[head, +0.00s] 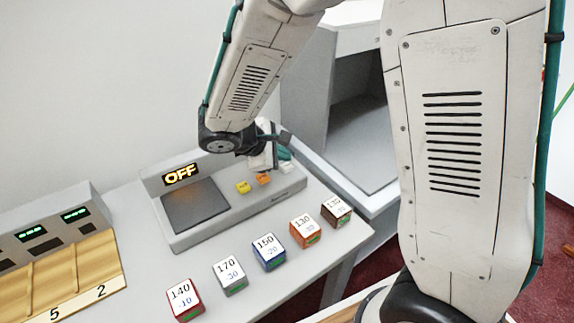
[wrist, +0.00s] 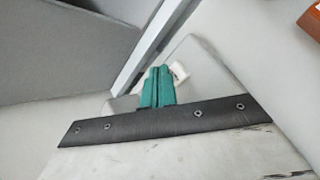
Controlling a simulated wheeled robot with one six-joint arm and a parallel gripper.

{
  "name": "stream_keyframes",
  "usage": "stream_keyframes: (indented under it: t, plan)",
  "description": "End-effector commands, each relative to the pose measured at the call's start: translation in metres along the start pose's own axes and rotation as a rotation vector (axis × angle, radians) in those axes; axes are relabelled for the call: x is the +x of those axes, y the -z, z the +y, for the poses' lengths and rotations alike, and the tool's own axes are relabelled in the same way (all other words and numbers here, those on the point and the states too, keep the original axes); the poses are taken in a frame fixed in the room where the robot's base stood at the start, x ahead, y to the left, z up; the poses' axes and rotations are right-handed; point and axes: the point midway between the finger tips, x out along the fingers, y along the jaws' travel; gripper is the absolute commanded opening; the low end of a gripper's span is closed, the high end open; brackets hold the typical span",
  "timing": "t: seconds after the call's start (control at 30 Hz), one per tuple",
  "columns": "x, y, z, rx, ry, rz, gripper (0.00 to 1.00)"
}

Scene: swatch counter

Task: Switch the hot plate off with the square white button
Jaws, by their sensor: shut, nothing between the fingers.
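The hot plate (head: 228,236) is a grey box with a dark square plate (head: 196,203) on top. Its display (head: 181,174) reads OFF in yellow. A yellow button (head: 243,187) and an orange button (head: 264,179) sit right of the dark plate. The white button (head: 287,167) is at the far right of that row, partly hidden by my gripper. My gripper (head: 284,154) has teal fingers, shut and empty, close to the white button. In the wrist view the white button (wrist: 179,72) shows just beyond the fingertips (wrist: 158,70). I cannot tell whether they touch.
Several labelled cubes stand in a row before the hot plate, among them a red one (head: 184,299) and a blue one (head: 269,252). A gold-coloured unit with green displays (head: 62,262) is at the left. A grey open cabinet (head: 350,130) stands behind at the right.

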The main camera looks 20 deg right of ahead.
Motion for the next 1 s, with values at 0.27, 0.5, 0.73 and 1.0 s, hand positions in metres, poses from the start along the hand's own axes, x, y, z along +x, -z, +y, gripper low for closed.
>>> stream_keyframes:
  t: [0.27,0.5,0.73,1.0]
  plan:
    - [-0.004,-0.003,0.003,0.001,0.000,0.000,0.00]
    - [-0.020,-0.015,0.015,0.002,-0.001,0.001,0.00]
    - [-0.033,-0.024,0.024,0.001,0.000,0.000,0.00]
    - [-0.035,-0.025,0.025,0.000,0.000,-0.001,0.00]
